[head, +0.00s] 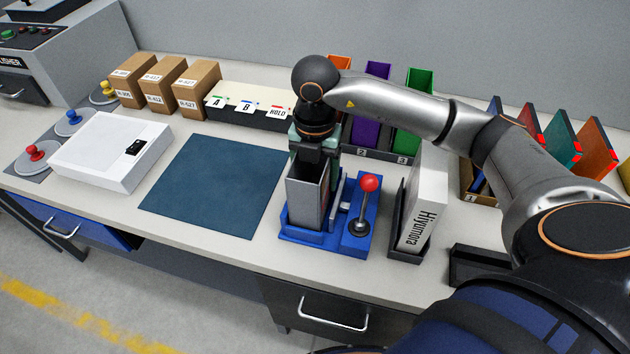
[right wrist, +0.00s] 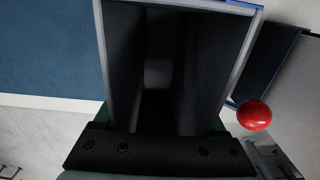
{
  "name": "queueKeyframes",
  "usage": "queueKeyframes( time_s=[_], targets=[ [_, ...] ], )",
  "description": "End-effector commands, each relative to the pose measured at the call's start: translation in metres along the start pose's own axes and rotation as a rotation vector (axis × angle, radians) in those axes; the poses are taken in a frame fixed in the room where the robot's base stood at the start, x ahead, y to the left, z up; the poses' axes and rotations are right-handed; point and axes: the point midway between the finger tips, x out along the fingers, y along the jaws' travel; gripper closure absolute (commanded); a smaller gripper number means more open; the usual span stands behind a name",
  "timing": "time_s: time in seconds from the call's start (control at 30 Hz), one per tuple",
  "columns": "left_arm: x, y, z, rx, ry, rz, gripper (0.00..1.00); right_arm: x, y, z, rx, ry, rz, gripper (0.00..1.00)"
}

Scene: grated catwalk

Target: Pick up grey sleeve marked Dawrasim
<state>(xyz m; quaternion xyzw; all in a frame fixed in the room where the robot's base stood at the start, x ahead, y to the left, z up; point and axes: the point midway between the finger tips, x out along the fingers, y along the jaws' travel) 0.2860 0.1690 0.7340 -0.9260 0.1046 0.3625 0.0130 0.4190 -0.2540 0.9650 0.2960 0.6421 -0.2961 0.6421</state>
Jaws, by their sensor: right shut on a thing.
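The grey sleeve (head: 304,203) is an open-topped upright box at the blue fixture (head: 298,238) in the middle of the bench. No Dawrasim marking is readable from here. My right gripper (head: 316,163) comes down from above and is shut on the sleeve's upper edge. In the right wrist view I look into the sleeve's dark, empty interior (right wrist: 158,72) between its light grey rims. I cannot tell whether the sleeve's bottom rests on the fixture. My left gripper is out of view.
A red-knobbed lever (head: 369,184) stands on the fixture, right of the sleeve. A white Hiyumora sleeve (head: 424,205) stands in a dark holder beside it. Coloured bins (head: 368,135) stand behind. A blue mat (head: 215,185) lies clear to the left, beside a white box (head: 112,150).

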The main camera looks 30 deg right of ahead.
Motion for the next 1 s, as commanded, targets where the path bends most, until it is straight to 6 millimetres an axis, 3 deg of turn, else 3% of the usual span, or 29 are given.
queueKeyframes(
  time_s=[0.03, 0.37, 0.73, 0.93, 1.0],
  targets=[
    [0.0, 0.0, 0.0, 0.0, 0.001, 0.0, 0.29, 0.0, 0.0, 0.0, 0.0, 0.0, 0.0, 0.45],
    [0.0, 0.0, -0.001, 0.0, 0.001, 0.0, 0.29, 0.0, 0.0, 0.0, 0.0, 0.0, 0.001, 0.8],
    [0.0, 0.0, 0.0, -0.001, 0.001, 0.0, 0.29, -0.007, 0.0, 0.0, 0.0, 0.0, 0.001, 0.8],
    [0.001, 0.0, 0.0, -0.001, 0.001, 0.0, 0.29, -0.033, 0.001, 0.0, 0.0, -0.002, 0.005, 0.8],
    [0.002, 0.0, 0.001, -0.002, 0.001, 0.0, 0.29, -0.042, -0.002, -0.008, -0.004, -0.001, 0.004, 0.8]
  ],
)
